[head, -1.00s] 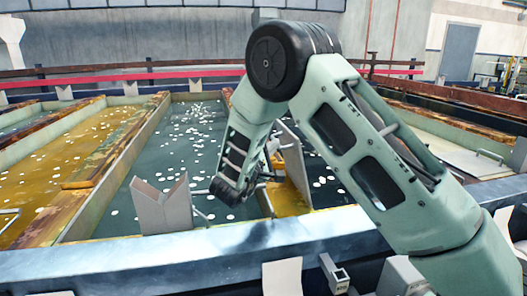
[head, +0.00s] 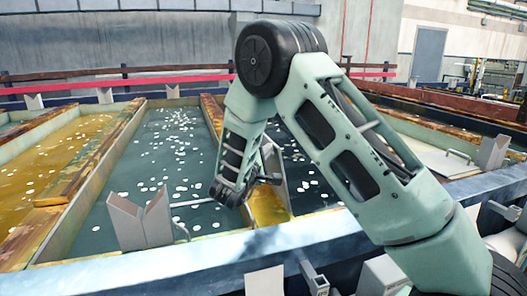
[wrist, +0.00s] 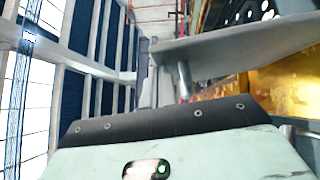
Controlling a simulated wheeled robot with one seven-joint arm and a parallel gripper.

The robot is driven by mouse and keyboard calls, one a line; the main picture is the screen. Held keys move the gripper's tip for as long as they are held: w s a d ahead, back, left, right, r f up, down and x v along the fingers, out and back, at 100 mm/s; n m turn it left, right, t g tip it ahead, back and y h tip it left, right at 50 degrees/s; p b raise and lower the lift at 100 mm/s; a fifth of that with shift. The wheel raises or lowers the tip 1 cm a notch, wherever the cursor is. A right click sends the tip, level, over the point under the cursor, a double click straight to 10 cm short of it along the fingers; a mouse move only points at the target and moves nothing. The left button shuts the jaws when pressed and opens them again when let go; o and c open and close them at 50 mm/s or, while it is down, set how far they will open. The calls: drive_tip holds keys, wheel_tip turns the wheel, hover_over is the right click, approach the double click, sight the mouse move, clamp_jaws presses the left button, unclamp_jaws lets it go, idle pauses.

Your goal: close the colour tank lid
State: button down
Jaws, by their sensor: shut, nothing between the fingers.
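A thin grey lid panel (head: 274,168) stands steeply raised and tilted over the tank walkway right of the middle tank in the head view. In the wrist view a grey panel (wrist: 225,45) crosses close in front of my gripper, with a metal post, perhaps its handle, beneath it. My gripper (head: 236,193) is shut and empty, low over the middle tank, beside the left face of the panel. My own arm hides part of the panel's surroundings, and whether the gripper touches it I cannot tell. The fingertips are not clear in the wrist view.
The middle tank (head: 165,165) holds dark liquid with white floating bits. A yellow tank (head: 45,150) lies to its left. A V-shaped grey holder (head: 140,222) stands at the front rim (head: 180,265). A flat closed lid with a handle (head: 435,160) lies at the right.

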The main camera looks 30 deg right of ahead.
drive_tip(key=s+d+m+g+y+p, duration=0.1)
drive_tip(key=s+d+m+y+p, duration=0.15)
drive_tip(key=d, duration=0.65)
drive_tip(key=s+d+m+g+y+p, duration=0.1)
drive_tip(key=s+d+m+y+p, duration=0.15)
drive_tip(key=d, duration=0.65)
drive_tip(key=s+d+f+m+y+b, duration=0.2)
drive_tip(key=s+d+f+y+b, duration=0.1)
drive_tip(key=d+f+b, duration=0.9)
drive_tip(key=shift+s+d+f+m+y+b, duration=0.45)
drive_tip(key=shift+f+b, duration=0.8)
drive_tip(key=shift+b, duration=0.65)
drive_tip(key=shift+r, duration=0.1)
